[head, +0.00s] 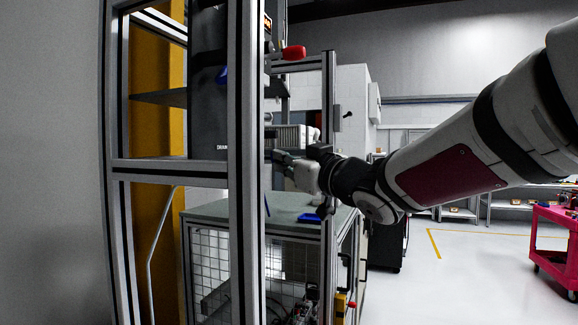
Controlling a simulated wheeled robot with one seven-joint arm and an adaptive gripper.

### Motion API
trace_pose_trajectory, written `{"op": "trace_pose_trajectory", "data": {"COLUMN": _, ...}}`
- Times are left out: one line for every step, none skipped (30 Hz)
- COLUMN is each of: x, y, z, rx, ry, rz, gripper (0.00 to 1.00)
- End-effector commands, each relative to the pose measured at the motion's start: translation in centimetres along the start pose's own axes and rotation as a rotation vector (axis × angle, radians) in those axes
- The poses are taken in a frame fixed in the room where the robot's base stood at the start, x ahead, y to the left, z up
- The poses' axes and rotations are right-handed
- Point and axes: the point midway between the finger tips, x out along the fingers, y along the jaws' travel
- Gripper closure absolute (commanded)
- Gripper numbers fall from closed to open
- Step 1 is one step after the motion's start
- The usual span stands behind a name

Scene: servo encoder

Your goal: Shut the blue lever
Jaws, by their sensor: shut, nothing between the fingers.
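A small blue part (221,75), perhaps the blue lever, sits on the front of a tall dark grey unit (208,115) inside an aluminium frame. A flat blue piece (308,217) lies low on the green-grey top of a cabinet (215,210). I cannot tell for certain which is the lever. My gripper (272,155) is shut and empty. It reaches left to the frame's front post, beside a light ribbed box, below and right of the upper blue part. Its fingertips are small and partly hard to make out against the post.
The aluminium post (243,240) and crossbar (170,168) stand close around my gripper. A red knob (294,52) sticks out above it. A wire-mesh guard (212,262) encloses the space below the cabinet top. A pink cart (555,245) stands far right; the floor between is open.

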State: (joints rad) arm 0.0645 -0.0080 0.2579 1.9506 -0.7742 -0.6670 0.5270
Motion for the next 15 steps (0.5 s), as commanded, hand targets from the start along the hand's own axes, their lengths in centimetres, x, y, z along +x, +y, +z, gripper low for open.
{"op": "trace_pose_trajectory", "data": {"x": 0.04, "y": 0.01, "z": 0.00, "rx": -0.005, "ry": 0.004, "rz": 0.000, "gripper": 1.00}}
{"op": "trace_pose_trajectory", "data": {"x": 0.04, "y": 0.02, "z": 0.00, "rx": -0.008, "ry": 0.007, "rz": 0.000, "gripper": 1.00}}
{"op": "trace_pose_trajectory", "data": {"x": 0.06, "y": 0.04, "z": 0.02, "rx": -0.012, "ry": 0.009, "rz": 0.000, "gripper": 1.00}}
{"op": "trace_pose_trajectory", "data": {"x": 0.07, "y": 0.06, "z": 0.04, "rx": -0.015, "ry": 0.011, "rz": 0.000, "gripper": 1.00}}
{"op": "trace_pose_trajectory", "data": {"x": 0.08, "y": 0.08, "z": 0.06, "rx": -0.019, "ry": 0.014, "rz": 0.000, "gripper": 1.00}}
{"op": "trace_pose_trajectory", "data": {"x": 0.10, "y": 0.10, "z": 0.09, "rx": -0.023, "ry": 0.016, "rz": 0.000, "gripper": 1.00}}
{"op": "trace_pose_trajectory", "data": {"x": 0.12, "y": 0.12, "z": 0.11, "rx": -0.027, "ry": 0.019, "rz": 0.000, "gripper": 1.00}}
{"op": "trace_pose_trajectory", "data": {"x": 0.14, "y": 0.13, "z": 0.13, "rx": -0.031, "ry": 0.021, "rz": 0.000, "gripper": 1.00}}
{"op": "trace_pose_trajectory", "data": {"x": 0.16, "y": 0.16, "z": 0.15, "rx": -0.036, "ry": 0.025, "rz": -0.001, "gripper": 1.00}}
{"op": "trace_pose_trajectory", "data": {"x": 0.18, "y": 0.17, "z": 0.17, "rx": -0.040, "ry": 0.027, "rz": -0.001, "gripper": 1.00}}
{"op": "trace_pose_trajectory", "data": {"x": 0.19, "y": 0.20, "z": 0.19, "rx": -0.044, "ry": 0.030, "rz": -0.001, "gripper": 1.00}}
{"op": "trace_pose_trajectory", "data": {"x": 0.22, "y": 0.22, "z": 0.21, "rx": -0.049, "ry": 0.034, "rz": -0.001, "gripper": 1.00}}
{"op": "trace_pose_trajectory", "data": {"x": 0.23, "y": 0.24, "z": 0.23, "rx": -0.053, "ry": 0.037, "rz": -0.001, "gripper": 1.00}}
{"op": "trace_pose_trajectory", "data": {"x": 0.25, "y": 0.26, "z": 0.24, "rx": -0.058, "ry": 0.040, "rz": -0.001, "gripper": 1.00}}
{"op": "trace_pose_trajectory", "data": {"x": 0.27, "y": 0.30, "z": 0.26, "rx": -0.064, "ry": 0.044, "rz": -0.001, "gripper": 1.00}}
